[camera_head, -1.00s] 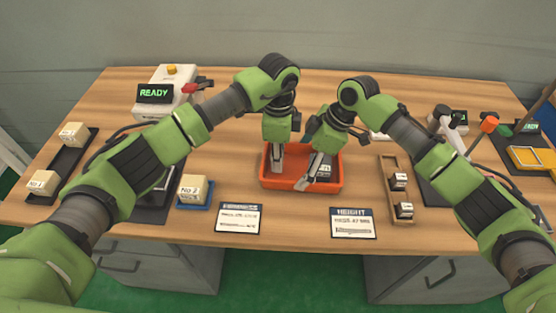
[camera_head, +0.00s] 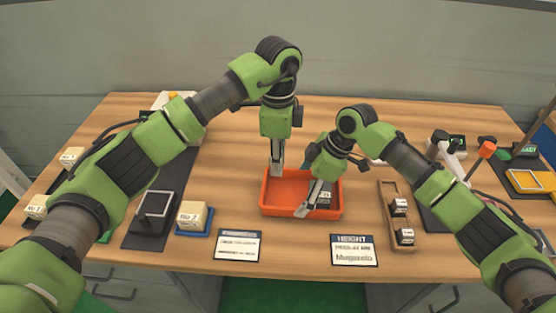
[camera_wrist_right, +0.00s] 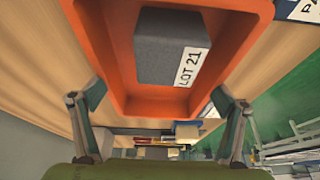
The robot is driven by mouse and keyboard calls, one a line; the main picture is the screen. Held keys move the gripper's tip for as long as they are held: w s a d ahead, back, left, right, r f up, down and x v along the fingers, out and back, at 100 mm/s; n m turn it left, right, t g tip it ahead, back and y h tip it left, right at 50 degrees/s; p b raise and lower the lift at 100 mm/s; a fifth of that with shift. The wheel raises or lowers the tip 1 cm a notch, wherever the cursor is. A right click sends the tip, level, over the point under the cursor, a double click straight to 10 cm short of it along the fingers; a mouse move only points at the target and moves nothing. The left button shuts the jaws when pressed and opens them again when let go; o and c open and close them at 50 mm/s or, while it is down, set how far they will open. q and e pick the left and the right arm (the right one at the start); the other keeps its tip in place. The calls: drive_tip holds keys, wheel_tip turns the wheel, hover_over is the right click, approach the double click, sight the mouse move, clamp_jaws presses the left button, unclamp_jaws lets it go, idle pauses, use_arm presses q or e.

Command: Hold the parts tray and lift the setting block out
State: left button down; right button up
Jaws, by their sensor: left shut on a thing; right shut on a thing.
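The orange parts tray (camera_head: 262,200) lies on the bench; it also fills much of the right wrist view (camera_wrist_right: 120,60). My right gripper (camera_head: 308,200) is shut on the tray, its spread fingers at opposite side walls in the right wrist view (camera_wrist_right: 158,92). In the head view its far finger is hidden. My left gripper (camera_head: 277,160) points down above the tray's back left part, shut on the small grey setting block (camera_head: 277,170), which is hard to tell from the fingers. A dark block labelled LOT 21 (camera_wrist_right: 165,50) stays at the tray's right end (camera_head: 324,197).
A wooden rack (camera_head: 384,215) with small blocks stands close right of the tray. A box on a blue base (camera_head: 193,217) stands left. Bench is bare between.

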drive_tip(key=o, duration=1.1)
